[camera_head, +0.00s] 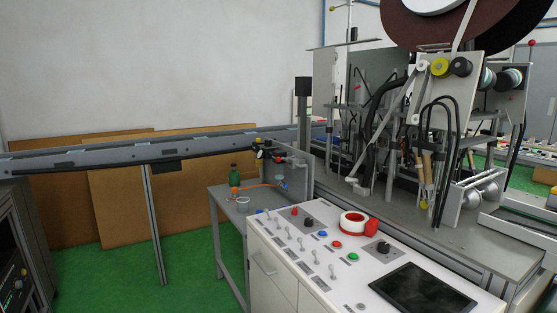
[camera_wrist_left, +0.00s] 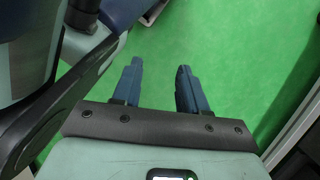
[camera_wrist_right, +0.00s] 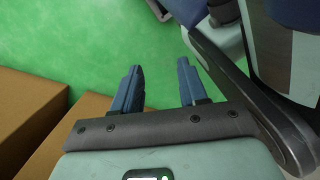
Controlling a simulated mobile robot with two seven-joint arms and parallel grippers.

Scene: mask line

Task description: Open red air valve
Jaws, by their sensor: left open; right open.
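A small red fitting that looks like the air valve (camera_head: 279,160) sits on the side of a grey upright panel (camera_head: 298,177), behind the white control cabinet. It is small, and I cannot tell its handle position. A black air unit with a yellow part (camera_head: 262,153) is beside it. My left gripper (camera_wrist_left: 158,68) is open and empty above green floor in the left wrist view. My right gripper (camera_wrist_right: 160,70) is open and empty above green floor in the right wrist view. Neither gripper shows in the head view, so both are away from the valve.
A white control cabinet (camera_head: 262,256) with switches, a tape roll and a dark screen (camera_head: 423,291) stands in front. A grey side table (camera_head: 222,197) holds a green bottle (camera_head: 234,176) and a cup. Brown boxes (camera_wrist_right: 25,105) are near my right gripper. Green floor (camera_head: 120,275) is free at left.

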